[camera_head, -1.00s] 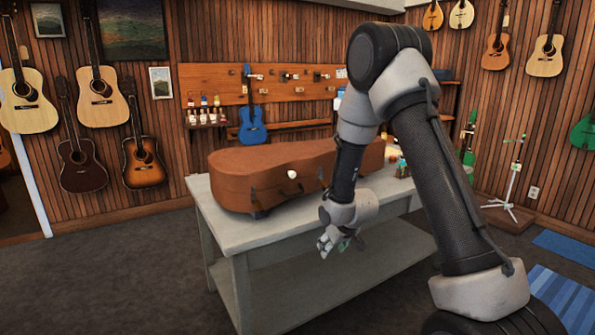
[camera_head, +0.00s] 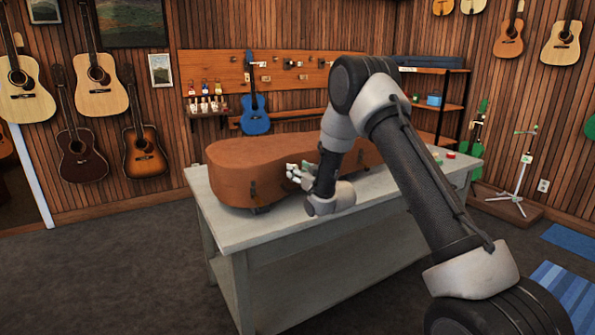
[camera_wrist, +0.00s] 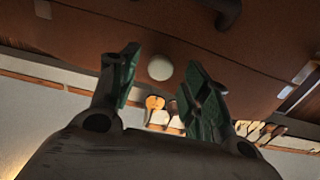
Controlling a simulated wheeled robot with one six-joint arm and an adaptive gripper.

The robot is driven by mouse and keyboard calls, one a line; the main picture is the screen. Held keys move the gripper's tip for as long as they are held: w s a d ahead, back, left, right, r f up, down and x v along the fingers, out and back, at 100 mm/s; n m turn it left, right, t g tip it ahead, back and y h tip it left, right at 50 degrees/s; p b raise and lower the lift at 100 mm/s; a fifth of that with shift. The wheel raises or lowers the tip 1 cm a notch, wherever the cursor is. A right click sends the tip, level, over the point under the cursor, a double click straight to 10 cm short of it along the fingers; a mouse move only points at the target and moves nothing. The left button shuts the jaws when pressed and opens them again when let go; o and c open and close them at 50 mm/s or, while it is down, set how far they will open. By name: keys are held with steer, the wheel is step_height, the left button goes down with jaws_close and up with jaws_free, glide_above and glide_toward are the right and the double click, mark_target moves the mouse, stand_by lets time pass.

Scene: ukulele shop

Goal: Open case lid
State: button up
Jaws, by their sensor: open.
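The brown guitar case (camera_head: 238,165) lies closed on the grey table (camera_head: 235,232). My gripper (camera_head: 298,176) is at the front side of the case, near its middle. In the wrist view the case wall (camera_wrist: 185,28) fills the top of the picture. A round white knob (camera_wrist: 160,67) on the case shows between the tips of my open gripper (camera_wrist: 160,82), whose fingers have green pads. Whether the fingers touch the case cannot be told. A dark handle (camera_wrist: 226,10) is at the top of the wrist view. My arm hides the middle front of the case in the head view.
Small coloured items (camera_head: 450,155) sit at the table's right end. A blue ukulele (camera_head: 255,115) hangs on the back wall beside small bottles (camera_head: 208,104). A white stand (camera_head: 523,175) is at the right. The table's front strip is clear.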

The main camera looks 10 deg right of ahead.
steer(key=shift+w+a, duration=0.2)
steer(key=shift+w, duration=0.35)
steer(key=shift+c, duration=0.4)
jaws_close()
